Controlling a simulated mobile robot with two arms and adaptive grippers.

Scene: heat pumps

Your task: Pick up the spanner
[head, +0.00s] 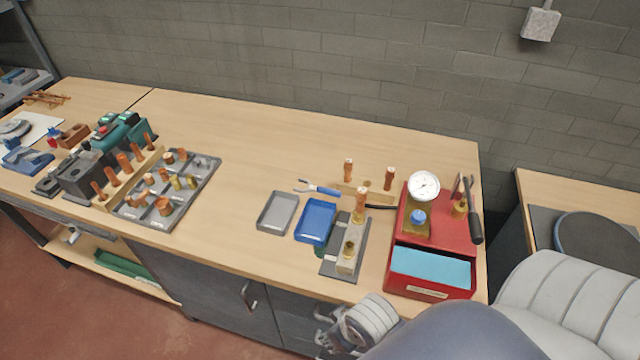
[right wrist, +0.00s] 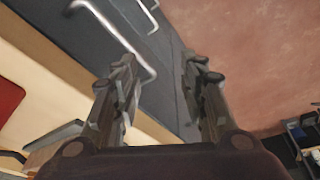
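The spanner (head: 318,188) lies flat on the workbench (head: 260,160), with a blue handle and a grey forked head pointing left. It is behind the grey tray and the blue tray. My right gripper (head: 326,328) is at the bench's front edge, in front of the cabinet and well apart from the spanner. In the right wrist view its two fingers (right wrist: 160,90) are spread with nothing between them. The spanner cannot be made out in the right wrist view. My left gripper is not in view.
A grey tray (head: 278,212) and a blue tray (head: 316,221) lie between my right gripper and the spanner. Right of them stand a grey block with brass fittings (head: 346,258) and a red case with a gauge (head: 430,294).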

